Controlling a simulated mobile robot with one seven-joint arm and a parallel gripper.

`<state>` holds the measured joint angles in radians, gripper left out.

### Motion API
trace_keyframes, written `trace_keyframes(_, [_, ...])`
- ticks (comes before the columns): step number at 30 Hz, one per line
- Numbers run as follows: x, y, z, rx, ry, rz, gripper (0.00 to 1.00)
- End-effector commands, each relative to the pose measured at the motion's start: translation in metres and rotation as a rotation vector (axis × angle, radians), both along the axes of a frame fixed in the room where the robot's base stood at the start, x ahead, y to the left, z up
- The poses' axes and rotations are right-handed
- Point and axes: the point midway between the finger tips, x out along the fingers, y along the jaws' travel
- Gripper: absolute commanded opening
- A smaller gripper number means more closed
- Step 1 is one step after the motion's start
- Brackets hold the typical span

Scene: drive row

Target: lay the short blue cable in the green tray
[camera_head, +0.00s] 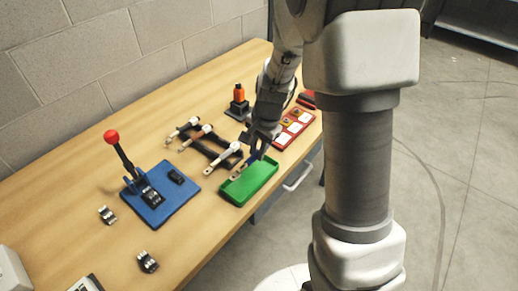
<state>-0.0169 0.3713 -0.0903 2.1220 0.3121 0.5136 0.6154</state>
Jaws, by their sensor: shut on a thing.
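The green tray (262,191) lies at the front edge of the wooden bench, right of the middle. My gripper (257,150) points down just above the tray's far edge. It is shut on the short blue cable (250,159), of which only a small dark blue piece shows. A metal-coloured end (239,173) seems to stick out down and left over the tray's far left corner. I cannot tell whether the cable touches the tray. My arm and fingers hide most of it.
A dark rack (211,150) with several cable pieces stands just left of the tray. A blue base with a red-knobbed lever (111,136) is further left. A red card tray (294,127) and an orange-topped item (239,93) are behind. Bare bench lies in front of the rack.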

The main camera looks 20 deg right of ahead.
Motion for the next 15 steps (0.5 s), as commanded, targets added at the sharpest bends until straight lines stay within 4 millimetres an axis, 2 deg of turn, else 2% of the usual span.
trace_keyframes(15, [0.000, 0.000, -0.049, 0.000, 0.000, -0.002, 0.00])
